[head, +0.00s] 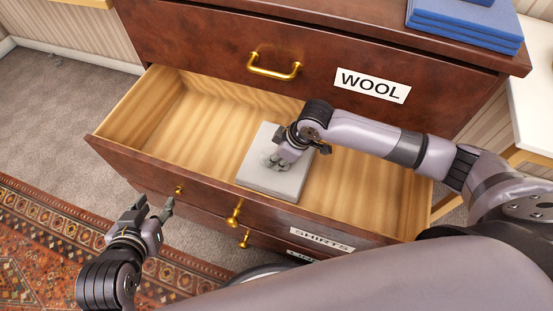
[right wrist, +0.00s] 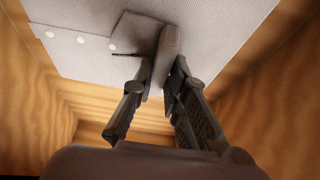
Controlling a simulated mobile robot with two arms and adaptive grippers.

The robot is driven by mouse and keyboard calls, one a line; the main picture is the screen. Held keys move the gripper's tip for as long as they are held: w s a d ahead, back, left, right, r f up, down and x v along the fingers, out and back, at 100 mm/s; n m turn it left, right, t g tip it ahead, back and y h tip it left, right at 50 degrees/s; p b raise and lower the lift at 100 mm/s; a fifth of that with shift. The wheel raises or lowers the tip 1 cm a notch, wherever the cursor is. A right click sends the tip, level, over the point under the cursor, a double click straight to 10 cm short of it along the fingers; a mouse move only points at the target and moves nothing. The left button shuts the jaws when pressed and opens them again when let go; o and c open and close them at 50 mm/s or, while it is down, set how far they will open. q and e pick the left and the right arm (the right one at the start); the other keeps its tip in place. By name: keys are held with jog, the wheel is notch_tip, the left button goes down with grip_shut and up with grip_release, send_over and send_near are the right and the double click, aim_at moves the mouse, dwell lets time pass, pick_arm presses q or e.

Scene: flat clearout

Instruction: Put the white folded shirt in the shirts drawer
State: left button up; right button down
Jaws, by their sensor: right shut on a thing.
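The white folded shirt (head: 262,181) is inside or just over the open shirts drawer (head: 212,128), in its middle. I cannot tell whether it rests on the drawer floor. In the right wrist view the shirt (right wrist: 85,22) shows its collar and buttons. My right gripper (head: 284,160) reaches over the drawer from the right and is shut on the shirt; its fingers (right wrist: 165,68) meet at the collar in the right wrist view. The drawer's front bears a label reading SHIRTS (head: 321,239). My left gripper (head: 153,209) is open and empty, outside the drawer's front.
The shut WOOL drawer (head: 220,40) with a brass handle (head: 274,68) is above the open one. Folded blue items (head: 465,27) lie on the dresser top at the right. Another drawer is below. A patterned rug (head: 40,240) covers the floor at lower left.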

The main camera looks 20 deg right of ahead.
jog(key=shift+f, duration=0.15)
pick_arm(q)
jog(key=shift+w+d+r, duration=0.15)
jog(key=shift+w+r, duration=0.1)
jog(key=shift+w, duration=0.05)
pick_arm(e)
jog(key=c, duration=2)
grip_release()
jog(key=shift+f, duration=0.1)
jog(key=o, duration=0.4)
pick_arm(q)
jog(key=shift+s+f, duration=0.1)
